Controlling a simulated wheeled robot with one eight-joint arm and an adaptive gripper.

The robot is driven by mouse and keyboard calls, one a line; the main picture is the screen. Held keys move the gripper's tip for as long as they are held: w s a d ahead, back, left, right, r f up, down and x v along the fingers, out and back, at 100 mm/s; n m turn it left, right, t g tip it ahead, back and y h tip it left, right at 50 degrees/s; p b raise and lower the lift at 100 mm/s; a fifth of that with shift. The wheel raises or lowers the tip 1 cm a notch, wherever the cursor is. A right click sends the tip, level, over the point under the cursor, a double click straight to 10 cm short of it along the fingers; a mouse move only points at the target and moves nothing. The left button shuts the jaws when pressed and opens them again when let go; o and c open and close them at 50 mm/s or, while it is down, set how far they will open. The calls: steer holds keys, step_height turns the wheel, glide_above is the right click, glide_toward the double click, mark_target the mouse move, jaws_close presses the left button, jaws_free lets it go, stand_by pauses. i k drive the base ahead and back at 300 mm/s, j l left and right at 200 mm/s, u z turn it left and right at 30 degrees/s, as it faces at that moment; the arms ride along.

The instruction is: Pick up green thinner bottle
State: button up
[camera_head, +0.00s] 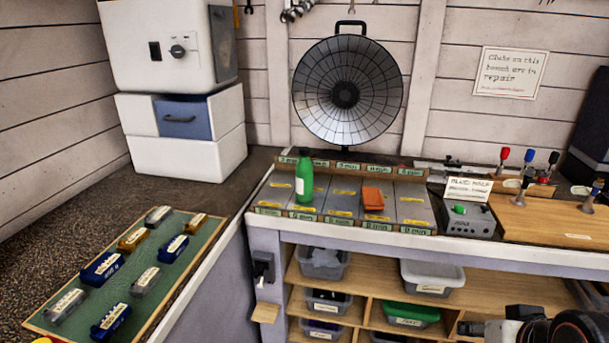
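The green thinner bottle (304,179) stands upright on the left part of a grey slotted rack on the bench. It has a white label and a narrow neck. Dark parts of my arm and gripper (484,329) show at the bottom right, cut off by the picture's edge. They are well to the right of and nearer than the bottle, not touching it. The fingers cannot be made out clearly, so their opening is unclear.
An orange block (373,198) sits on the rack right of the bottle. A round reflector heater (347,90) stands behind. A green board (85,257) with several labelled blocks lies left. A grey control box (468,219) is right. Shelves with bins (432,279) are below.

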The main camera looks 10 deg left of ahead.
mark_target(303, 169)
steer(key=i+l, duration=0.2)
steer(key=i+l+u, duration=0.1)
steer(key=u, duration=0.3)
steer(key=i+l+u, duration=0.1)
steer(key=u, duration=0.25)
steer(key=l+u, duration=0.2)
steer(key=u, duration=0.2)
